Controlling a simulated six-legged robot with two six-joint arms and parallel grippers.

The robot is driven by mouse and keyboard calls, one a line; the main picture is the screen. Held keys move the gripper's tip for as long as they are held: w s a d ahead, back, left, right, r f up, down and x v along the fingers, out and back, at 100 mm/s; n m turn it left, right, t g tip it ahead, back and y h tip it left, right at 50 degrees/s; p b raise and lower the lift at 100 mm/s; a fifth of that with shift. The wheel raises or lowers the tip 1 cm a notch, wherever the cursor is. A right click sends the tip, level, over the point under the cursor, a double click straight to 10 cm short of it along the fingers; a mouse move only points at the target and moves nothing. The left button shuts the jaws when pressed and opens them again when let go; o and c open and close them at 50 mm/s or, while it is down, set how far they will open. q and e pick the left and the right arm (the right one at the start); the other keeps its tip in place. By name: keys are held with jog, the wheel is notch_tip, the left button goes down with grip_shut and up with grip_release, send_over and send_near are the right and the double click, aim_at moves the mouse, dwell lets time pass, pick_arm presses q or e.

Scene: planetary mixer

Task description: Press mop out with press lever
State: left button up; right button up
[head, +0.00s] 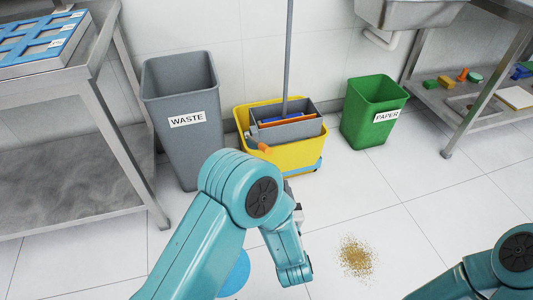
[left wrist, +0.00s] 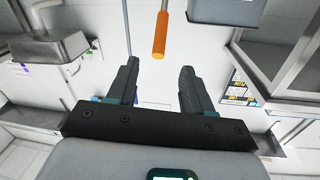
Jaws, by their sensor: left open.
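The yellow mop bucket (head: 292,160) stands on the floor between two bins, with a grey press (head: 287,130) on top. A grey mop handle (head: 288,50) rises upright from the press; the mop head is hidden. The press lever's orange grip (head: 258,146) shows at the bucket's front left, just beyond my left arm. An orange grip on a grey rod, apparently the lever (left wrist: 160,36), also shows in the left wrist view. My left gripper (left wrist: 159,67) is open and empty, its fingers either side of the grip's line but short of it. My right gripper is out of view.
A grey WASTE bin (head: 183,110) stands close left of the bucket, a green PAPER bin (head: 372,112) to its right. Steel tables (head: 75,150) flank both sides. Brown crumbs (head: 356,256) and a blue round thing (head: 235,274) are on the floor.

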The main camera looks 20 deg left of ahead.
aim_at(265, 149)
pick_arm(q)
jog(key=b+x, duration=0.3)
jog(key=x, duration=1.1)
jog(key=shift+a+f, duration=0.1)
jog(key=shift+a, duration=0.05)
jog(key=shift+w+a, duration=0.25)
jog(key=shift+w, duration=0.25)
grip_shut()
